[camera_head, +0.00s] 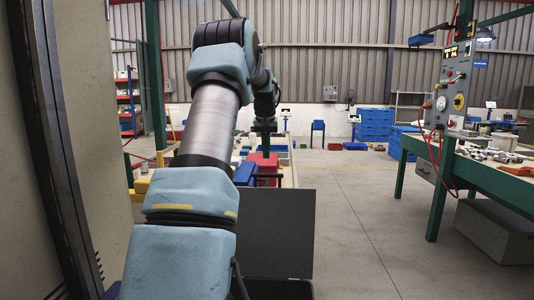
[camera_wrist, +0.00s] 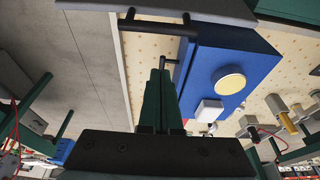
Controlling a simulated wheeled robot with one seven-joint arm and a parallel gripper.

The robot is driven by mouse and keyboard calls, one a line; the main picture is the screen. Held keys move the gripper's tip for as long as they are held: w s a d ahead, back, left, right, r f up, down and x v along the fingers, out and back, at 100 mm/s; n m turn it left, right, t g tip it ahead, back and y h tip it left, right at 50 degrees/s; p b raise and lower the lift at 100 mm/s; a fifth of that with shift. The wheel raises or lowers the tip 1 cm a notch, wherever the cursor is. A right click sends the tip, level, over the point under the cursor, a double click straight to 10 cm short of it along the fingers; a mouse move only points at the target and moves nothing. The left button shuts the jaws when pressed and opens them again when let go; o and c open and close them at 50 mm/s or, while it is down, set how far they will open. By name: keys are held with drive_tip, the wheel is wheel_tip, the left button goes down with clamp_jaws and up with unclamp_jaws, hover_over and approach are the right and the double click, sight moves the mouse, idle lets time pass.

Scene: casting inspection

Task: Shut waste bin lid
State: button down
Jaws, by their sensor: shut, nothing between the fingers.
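The waste bin's lid (camera_head: 285,232) looks like a flat dark grey panel standing upright, open, in the lower middle of the head view. Only a dark strip of the bin body (camera_head: 300,288) shows below it, at the bottom edge. My arm covers the left part of both. My gripper (camera_wrist: 160,75) is shut and empty in the wrist view, its two green fingers together. In the head view the gripper end is small and dark, beyond and above the lid, apart from it. I cannot make out the bin in the wrist view.
A bench with a red box (camera_head: 263,164) and a blue box (camera_head: 244,174) lies beyond the lid. A blue box with a yellow disc (camera_wrist: 230,83) is close to my fingers in the wrist view. A green-framed workbench (camera_head: 480,165) stands right. Floor between is clear.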

drive_tip(key=p+x, duration=0.2)
drive_tip(key=x, duration=0.6)
drive_tip(key=s, duration=0.2)
drive_tip(key=s+r, duration=0.1)
drive_tip(key=shift+s+r+p, duration=0.1)
drive_tip(key=shift+s+p, duration=0.3)
